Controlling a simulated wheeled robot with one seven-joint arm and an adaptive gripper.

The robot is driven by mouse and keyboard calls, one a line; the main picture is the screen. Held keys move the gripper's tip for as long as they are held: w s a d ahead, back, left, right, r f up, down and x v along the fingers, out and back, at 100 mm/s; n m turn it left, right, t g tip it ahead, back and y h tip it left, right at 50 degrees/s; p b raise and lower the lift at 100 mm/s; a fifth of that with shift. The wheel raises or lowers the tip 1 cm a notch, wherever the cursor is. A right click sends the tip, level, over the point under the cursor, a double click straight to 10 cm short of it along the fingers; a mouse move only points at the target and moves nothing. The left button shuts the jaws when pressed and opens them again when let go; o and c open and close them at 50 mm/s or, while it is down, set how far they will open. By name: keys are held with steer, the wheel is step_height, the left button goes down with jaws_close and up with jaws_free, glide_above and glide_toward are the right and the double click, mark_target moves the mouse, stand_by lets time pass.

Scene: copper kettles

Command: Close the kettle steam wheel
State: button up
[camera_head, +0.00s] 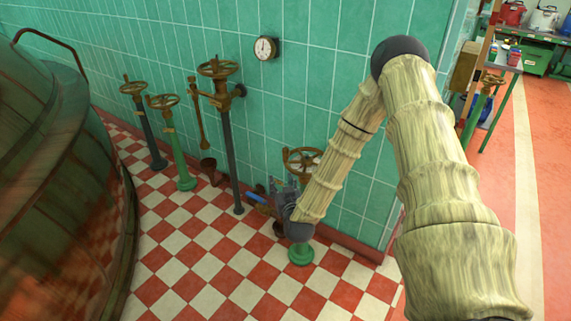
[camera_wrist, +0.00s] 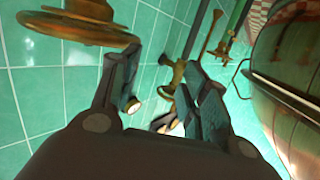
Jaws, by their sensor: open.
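A brass handwheel (camera_head: 303,158) stands on a post with a green foot (camera_head: 301,255), close to the tiled wall. In the wrist view, a brass wheel (camera_wrist: 75,28) fills the upper left, outside the fingers and nearest the left one. My gripper (camera_head: 276,192) is open, just below and to the left of that wheel in the head view, and my forearm hides most of its post. In the wrist view, my gripper's fingers (camera_wrist: 163,88) are apart, with no wheel rim between them. Other brass wheels stand left on posts: a tall one (camera_head: 218,67) and two lower ones (camera_head: 133,87) (camera_head: 162,101). No label tells which is the kettle steam wheel.
A large copper kettle (camera_head: 50,190) takes up the left side. A round gauge (camera_head: 265,48) hangs on the green tiled wall (camera_head: 320,75). Red and white checked floor (camera_head: 205,270) is clear between kettle and posts.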

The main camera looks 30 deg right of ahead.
steer(key=m+t+h, duration=0.1)
steer(key=h, duration=0.1)
glide_toward(286, 156)
steer(key=shift+w+d+r+b, duration=0.1)
steer(key=shift+w+d+b, duration=0.2)
steer(key=shift+w+b, duration=0.2)
steer(key=x, duration=1)
steer(key=shift+w, duration=0.1)
steer(key=shift+c, duration=0.2)
jaws_close()
